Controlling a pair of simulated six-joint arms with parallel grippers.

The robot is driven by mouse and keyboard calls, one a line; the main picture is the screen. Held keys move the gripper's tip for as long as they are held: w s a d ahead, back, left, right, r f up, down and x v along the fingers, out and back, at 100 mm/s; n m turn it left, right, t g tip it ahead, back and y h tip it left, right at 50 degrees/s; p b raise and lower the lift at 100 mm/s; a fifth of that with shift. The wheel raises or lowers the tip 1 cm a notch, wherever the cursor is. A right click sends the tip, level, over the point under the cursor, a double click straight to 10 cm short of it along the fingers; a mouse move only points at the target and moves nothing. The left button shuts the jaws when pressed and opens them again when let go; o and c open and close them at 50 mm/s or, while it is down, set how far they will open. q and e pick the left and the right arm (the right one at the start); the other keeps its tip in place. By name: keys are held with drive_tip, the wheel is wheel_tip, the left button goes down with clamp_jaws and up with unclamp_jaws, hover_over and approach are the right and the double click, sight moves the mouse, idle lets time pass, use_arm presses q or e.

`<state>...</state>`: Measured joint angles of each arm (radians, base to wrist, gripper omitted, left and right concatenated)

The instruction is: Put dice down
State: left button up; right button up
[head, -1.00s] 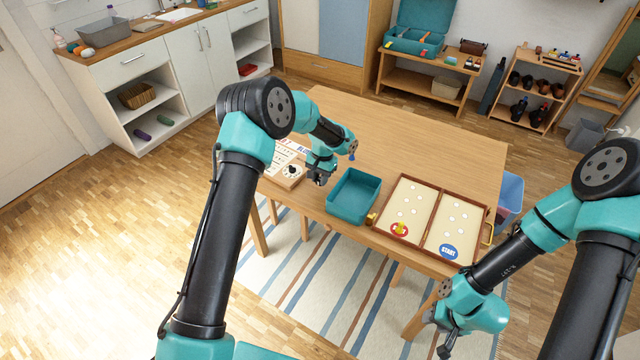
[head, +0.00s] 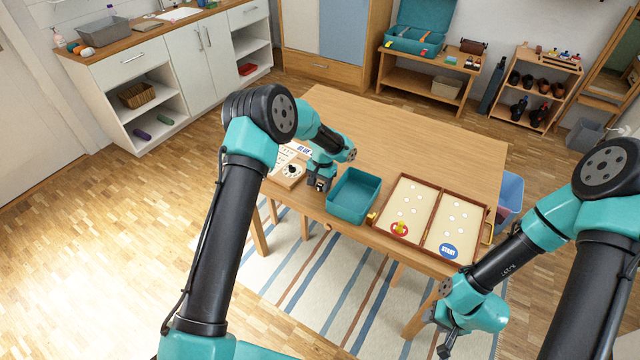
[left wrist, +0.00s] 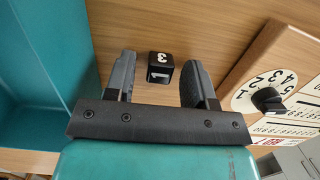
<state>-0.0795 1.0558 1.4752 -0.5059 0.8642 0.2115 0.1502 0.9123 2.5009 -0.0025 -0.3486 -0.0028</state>
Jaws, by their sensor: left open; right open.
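A black die (left wrist: 160,68) with white numerals shows in the left wrist view. It sits between the two fingers of my left gripper (left wrist: 155,80), with a gap on each side. It appears to rest on the wooden table (head: 420,135). In the head view my left gripper (head: 318,184) is low at the table's near edge, between a scoring board and a teal tray, and the die cannot be made out there. My left gripper is open. My right gripper (head: 442,340) is at the lower right, in front of the table, away from the die.
The teal tray (head: 370,184) stands just right of my left gripper. The scoring board with a dial (head: 290,172) lies on its left. An open game board (head: 410,195) with a yellow piece (head: 400,228) lies further right. The table's far half is clear.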

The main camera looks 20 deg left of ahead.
use_arm(q)
wheel_tip(320, 180, up, 12)
drive_tip(key=w, duration=0.1)
drive_tip(key=shift+w+d, duration=0.3)
drive_tip(key=shift+w, duration=0.05)
idle(0.4)
idle(0.5)
